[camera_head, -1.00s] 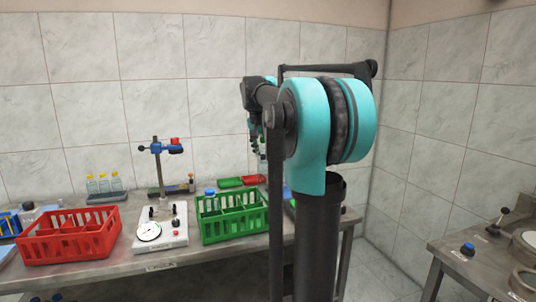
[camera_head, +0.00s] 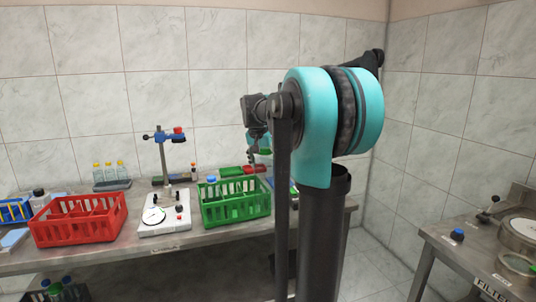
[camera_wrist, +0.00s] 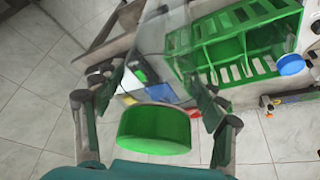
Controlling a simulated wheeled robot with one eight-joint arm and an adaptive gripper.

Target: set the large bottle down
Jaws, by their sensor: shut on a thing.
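The large bottle shows in the wrist view as a clear, see-through body (camera_wrist: 158,45) with a wide green cap (camera_wrist: 155,128) nearest the camera. My gripper (camera_wrist: 155,105) is shut on it, with one dark finger on each side near the cap. In the head view, my gripper (camera_head: 256,150) hangs over the back of the bench, behind the green crate. My own arm hides part of that area. I cannot make out the bottle clearly there, nor whether its base touches anything.
The green crate (camera_head: 235,208), also in the wrist view (camera_wrist: 238,45), holds a blue-capped bottle (camera_wrist: 290,64). A white scale stand (camera_head: 165,222) and red crate (camera_head: 80,222) stand left. A second bench (camera_head: 460,262) is right.

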